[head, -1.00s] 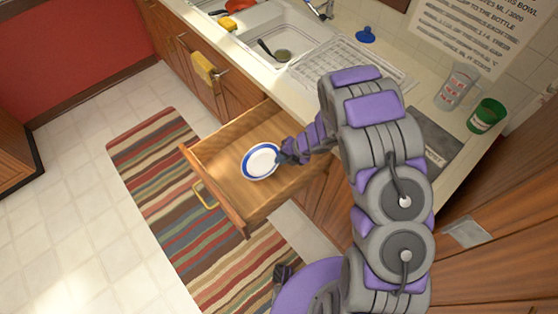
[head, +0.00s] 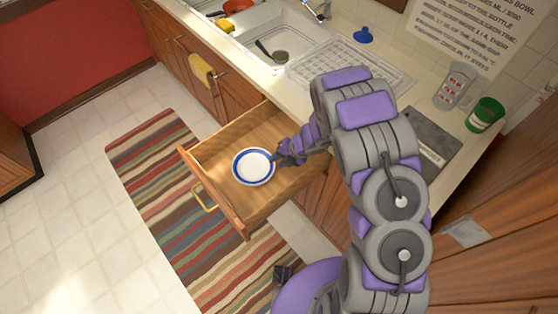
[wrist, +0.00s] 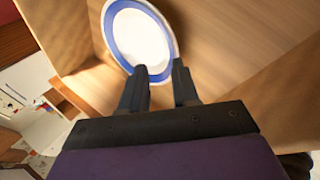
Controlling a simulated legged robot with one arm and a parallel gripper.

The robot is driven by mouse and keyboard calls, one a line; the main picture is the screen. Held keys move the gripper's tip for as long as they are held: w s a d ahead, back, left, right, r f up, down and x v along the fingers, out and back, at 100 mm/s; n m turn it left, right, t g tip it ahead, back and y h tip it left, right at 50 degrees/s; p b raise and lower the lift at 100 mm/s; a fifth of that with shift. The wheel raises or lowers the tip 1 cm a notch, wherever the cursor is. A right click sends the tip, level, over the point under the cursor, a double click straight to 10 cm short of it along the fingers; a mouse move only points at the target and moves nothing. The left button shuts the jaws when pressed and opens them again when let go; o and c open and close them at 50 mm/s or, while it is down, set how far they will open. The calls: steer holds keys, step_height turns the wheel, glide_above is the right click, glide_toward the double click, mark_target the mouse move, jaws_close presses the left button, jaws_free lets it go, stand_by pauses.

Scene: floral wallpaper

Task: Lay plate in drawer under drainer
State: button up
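The plate (head: 254,166) is white with a blue rim band and lies inside the open wooden drawer (head: 222,196), below the counter. It also shows in the wrist view (wrist: 140,37), just beyond my fingertips. My gripper (head: 279,156) is low in the drawer at the plate's right edge. In the wrist view my gripper (wrist: 161,68) has its two fingers apart, with a gap between them. The left fingertip overlaps the plate's near rim in the picture; I cannot tell whether they touch. The drainer (head: 350,66) is a white rack on the counter above the drawer.
The sink (head: 283,32) holds a small pan and lies left of the drainer. A glass jug (head: 455,86), a green can (head: 485,115) and a dark board (head: 428,135) are on the counter at right. A striped rug (head: 155,190) covers the floor before the drawer.

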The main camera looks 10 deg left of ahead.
steer(key=p+v, duration=0.2)
steer(key=v, duration=0.9)
steer(key=w+d+r+m+t+h, duration=0.4)
steer(key=w+d+r+m+t, duration=0.3)
steer(key=w+d+r, duration=0.45)
steer(key=s+d+r+m+h, duration=0.3)
steer(key=d+r+m, duration=0.3)
steer(key=d+r, duration=0.1)
steer(key=s+d+r+m+h, duration=0.3)
steer(key=d+r+m+h, duration=0.1)
steer(key=d+r+m, duration=0.25)
steer(key=s+d+r+m+g, duration=0.1)
steer(key=s+r+m+g, duration=0.1)
steer(key=s+m, duration=0.5)
steer(key=s+d+r+m+g, duration=0.1)
steer(key=s+m+g, duration=0.15)
steer(key=s, duration=0.95)
steer(key=s+a+m+g+y, duration=0.2)
steer(key=s+a, duration=0.4)
steer(key=s, duration=0.3)
steer(key=s+a+m+g+y, duration=0.2)
steer(key=s+a, duration=0.4)
steer(key=s, duration=0.4)
steer(key=shift+s+f+m+g, duration=0.25)
steer(key=shift+f+m+g, duration=0.15)
steer(key=shift+m, duration=0.4)
